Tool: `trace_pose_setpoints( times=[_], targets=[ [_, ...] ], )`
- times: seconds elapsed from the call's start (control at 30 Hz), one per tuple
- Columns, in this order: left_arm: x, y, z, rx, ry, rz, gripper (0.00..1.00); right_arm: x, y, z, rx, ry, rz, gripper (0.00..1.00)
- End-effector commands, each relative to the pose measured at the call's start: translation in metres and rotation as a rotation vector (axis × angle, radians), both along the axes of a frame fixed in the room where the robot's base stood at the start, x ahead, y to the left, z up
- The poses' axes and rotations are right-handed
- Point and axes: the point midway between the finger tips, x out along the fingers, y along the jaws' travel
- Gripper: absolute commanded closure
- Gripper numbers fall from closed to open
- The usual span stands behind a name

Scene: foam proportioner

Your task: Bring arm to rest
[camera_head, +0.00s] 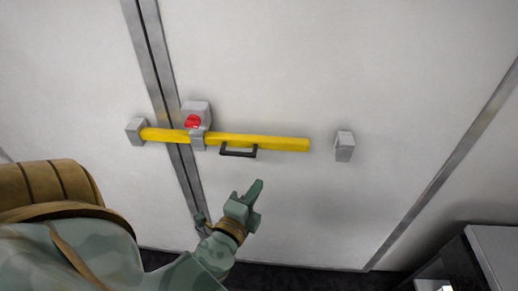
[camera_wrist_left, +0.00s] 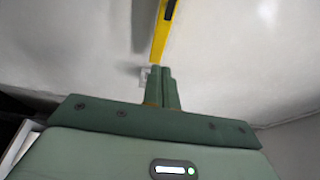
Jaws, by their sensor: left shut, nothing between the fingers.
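My left gripper (camera_head: 258,184) is shut and empty, in front of the white wall below the yellow bar (camera_head: 270,142). In the left wrist view its fingers (camera_wrist_left: 162,70) are together, and the yellow bar (camera_wrist_left: 163,32) shows just past the tips. The bar lies across a grey vertical strip, with its left end at a grey bracket (camera_head: 135,130). It passes a middle grey bracket with a red knob (camera_head: 193,121). A black handle (camera_head: 239,152) hangs under it, clear of my gripper. The bar's right end stops short of a separate grey bracket (camera_head: 344,147). My right gripper is not in view.
A dark cabinet with a grey top (camera_head: 495,250) stands at the lower right. A grey strip (camera_head: 440,172) runs along the right of the white panel. The dark floor (camera_head: 300,274) shows below. The panel area right of my gripper is clear.

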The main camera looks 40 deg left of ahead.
Motion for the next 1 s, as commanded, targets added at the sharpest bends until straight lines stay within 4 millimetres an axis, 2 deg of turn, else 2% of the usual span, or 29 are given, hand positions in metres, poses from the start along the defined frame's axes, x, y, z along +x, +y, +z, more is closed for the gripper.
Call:
trace_pose_setpoints(
  times=[0.53, 0.6, 0.67, 0.77, 0.8, 0.87, 0.9, 0.97, 1.0],
  targets=[
    [0.0, 0.0, 0.0, 0.007, 0.003, -0.002, 1.0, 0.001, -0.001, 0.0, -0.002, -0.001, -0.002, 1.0],
    [0.001, -0.004, -0.009, -0.017, 0.033, -0.025, 1.0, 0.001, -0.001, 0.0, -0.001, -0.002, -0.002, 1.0],
    [-0.001, -0.005, -0.033, -0.052, 0.093, -0.037, 1.0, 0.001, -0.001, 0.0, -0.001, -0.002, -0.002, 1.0],
    [-0.013, -0.002, -0.098, -0.141, 0.25, -0.042, 1.0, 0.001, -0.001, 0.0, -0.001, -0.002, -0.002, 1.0],
    [-0.023, -0.001, -0.131, -0.19, 0.327, -0.036, 1.0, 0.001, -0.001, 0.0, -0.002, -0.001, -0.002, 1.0],
    [-0.042, 0.002, -0.183, -0.275, 0.446, -0.016, 1.0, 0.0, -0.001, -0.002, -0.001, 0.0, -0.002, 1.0],
    [-0.057, 0.003, -0.217, -0.338, 0.523, 0.005, 1.0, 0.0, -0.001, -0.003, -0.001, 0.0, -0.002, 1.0],
    [-0.084, 0.005, -0.266, -0.435, 0.631, 0.047, 1.0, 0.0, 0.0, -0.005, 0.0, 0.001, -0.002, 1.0],
    [-0.104, 0.006, -0.297, -0.503, 0.701, 0.084, 1.0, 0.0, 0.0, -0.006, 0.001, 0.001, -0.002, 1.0]
  ],
)
